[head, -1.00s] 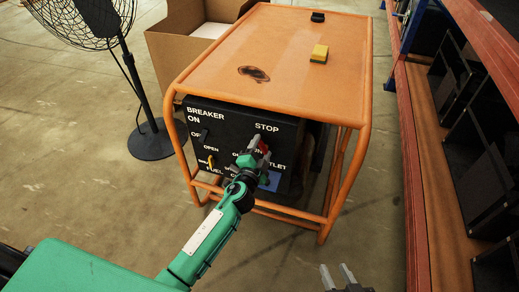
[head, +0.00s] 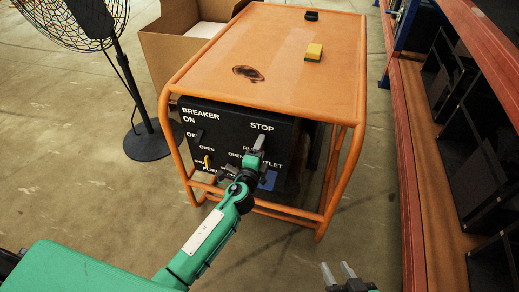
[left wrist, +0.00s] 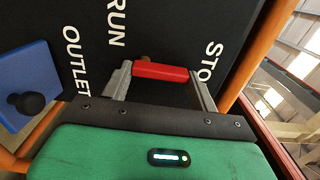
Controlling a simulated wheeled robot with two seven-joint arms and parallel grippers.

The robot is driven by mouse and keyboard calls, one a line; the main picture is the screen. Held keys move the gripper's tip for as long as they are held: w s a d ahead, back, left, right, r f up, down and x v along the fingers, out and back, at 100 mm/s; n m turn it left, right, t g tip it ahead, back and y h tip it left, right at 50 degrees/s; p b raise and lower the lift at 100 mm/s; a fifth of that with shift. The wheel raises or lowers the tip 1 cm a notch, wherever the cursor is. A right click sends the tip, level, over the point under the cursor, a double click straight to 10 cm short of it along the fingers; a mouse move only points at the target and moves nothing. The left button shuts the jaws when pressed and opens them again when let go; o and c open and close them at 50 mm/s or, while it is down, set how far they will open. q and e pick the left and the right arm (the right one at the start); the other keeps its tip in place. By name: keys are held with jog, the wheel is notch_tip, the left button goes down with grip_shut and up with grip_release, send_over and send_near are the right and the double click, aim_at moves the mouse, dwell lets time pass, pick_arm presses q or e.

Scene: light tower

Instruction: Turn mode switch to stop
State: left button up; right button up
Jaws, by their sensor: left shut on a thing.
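The mode switch shows a red handle (left wrist: 160,72) in the left wrist view, lying between the RUN and STOP labels on the black panel (left wrist: 165,20). My left gripper (left wrist: 160,85) has one finger at each end of the handle and is shut on it. In the head view my left gripper (head: 257,147) is at the panel just below the STOP label and hides the handle. Which label the switch points to I cannot tell for sure. My right gripper (head: 338,270) is open and empty at the bottom edge, away from the panel.
The panel sits in an orange-framed generator (head: 285,35) with a yellow block (head: 314,52) on top. The panel also bears a blue outlet cover (left wrist: 28,85) and a yellow fuel lever (head: 207,162). A fan (head: 146,140), a cardboard box (head: 168,50) and a shelf rack (head: 408,180) stand around it.

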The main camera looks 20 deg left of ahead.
jog(key=shift+a, duration=0.1)
pick_arm(q)
jog(key=o, duration=1)
pick_arm(e)
jog(key=shift+f, duration=0.1)
pick_arm(q)
jog(key=s, duration=1.4)
jog(key=shift+a, duration=0.2)
pick_arm(e)
jog(key=shift+a+t, duration=0.5)
